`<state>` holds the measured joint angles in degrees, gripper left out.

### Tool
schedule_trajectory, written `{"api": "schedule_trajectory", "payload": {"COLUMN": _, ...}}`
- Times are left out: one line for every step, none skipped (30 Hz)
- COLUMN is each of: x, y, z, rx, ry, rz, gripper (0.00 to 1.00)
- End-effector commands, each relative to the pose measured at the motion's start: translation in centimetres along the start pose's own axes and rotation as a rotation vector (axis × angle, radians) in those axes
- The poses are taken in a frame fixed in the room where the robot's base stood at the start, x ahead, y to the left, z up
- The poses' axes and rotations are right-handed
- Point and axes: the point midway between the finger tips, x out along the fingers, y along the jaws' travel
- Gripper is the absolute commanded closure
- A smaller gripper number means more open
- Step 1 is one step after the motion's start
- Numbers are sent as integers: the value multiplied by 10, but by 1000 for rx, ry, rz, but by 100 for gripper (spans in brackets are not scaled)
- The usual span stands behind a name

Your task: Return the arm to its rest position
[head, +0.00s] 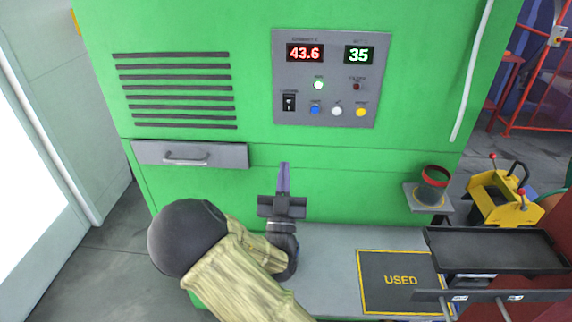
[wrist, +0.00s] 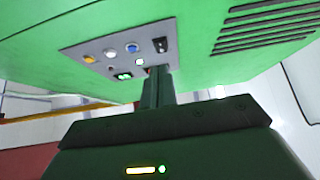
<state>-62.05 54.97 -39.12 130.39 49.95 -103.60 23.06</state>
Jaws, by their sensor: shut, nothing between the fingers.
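My gripper (head: 284,178) is in front of the green machine (head: 330,170) in the head view, below the control panel (head: 330,78). It points up, with its narrow fingers together and nothing between them. My arm bends up from the bottom of the head view in a tan sleeve with a dark round joint. In the wrist view the shut fingers (wrist: 157,86) stand in front of the green cabinet, and the panel (wrist: 118,52) shows behind them, upside down.
A grey drawer (head: 190,154) is left of my gripper. A grey shelf with a dark mat marked USED (head: 400,285) lies below right. A small bracket holds a dark cup with a red rim (head: 435,178). A black tray (head: 495,248) and a yellow device (head: 500,195) stand at right.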

Motion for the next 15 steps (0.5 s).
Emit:
{"api": "schedule_trajectory", "payload": {"x": -1, "y": 0, "z": 0, "rx": 0, "ry": 0, "rz": 0, "gripper": 100}}
{"api": "schedule_trajectory", "payload": {"x": -1, "y": 0, "z": 0, "rx": 0, "ry": 0, "rz": 0, "gripper": 100}}
{"api": "schedule_trajectory", "payload": {"x": 0, "y": 0, "z": 0, "rx": 1, "ry": 0, "rz": -1, "gripper": 100}}
{"api": "schedule_trajectory", "payload": {"x": 0, "y": 0, "z": 0, "rx": 1, "ry": 0, "rz": -1, "gripper": 100}}
{"api": "schedule_trajectory", "payload": {"x": 0, "y": 0, "z": 0, "rx": 1, "ry": 0, "rz": -1, "gripper": 100}}
{"api": "schedule_trajectory", "payload": {"x": 0, "y": 0, "z": 0, "rx": 0, "ry": 0, "rz": 0, "gripper": 100}}
{"api": "schedule_trajectory", "payload": {"x": 0, "y": 0, "z": 0, "rx": 0, "ry": 0, "rz": 1, "gripper": 100}}
{"api": "schedule_trajectory", "payload": {"x": 0, "y": 1, "z": 0, "rx": -1, "ry": 0, "rz": 2, "gripper": 100}}
{"api": "schedule_trajectory", "payload": {"x": 0, "y": 2, "z": 0, "rx": -2, "ry": 0, "rz": 3, "gripper": 100}}
{"api": "schedule_trajectory", "payload": {"x": 1, "y": 3, "z": 0, "rx": -3, "ry": 0, "rz": 4, "gripper": 100}}
{"api": "schedule_trajectory", "payload": {"x": 1, "y": 3, "z": 0, "rx": -4, "ry": 0, "rz": 5, "gripper": 100}}
{"api": "schedule_trajectory", "payload": {"x": 1, "y": 4, "z": 1, "rx": -4, "ry": -1, "rz": 7, "gripper": 100}}
{"api": "schedule_trajectory", "payload": {"x": 2, "y": 6, "z": 1, "rx": -5, "ry": -5, "rz": 10, "gripper": 100}}
{"api": "schedule_trajectory", "payload": {"x": 3, "y": 7, "z": 2, "rx": -5, "ry": -12, "rz": 15, "gripper": 100}}
{"api": "schedule_trajectory", "payload": {"x": 4, "y": 11, "z": 5, "rx": -4, "ry": -29, "rz": 25, "gripper": 100}}
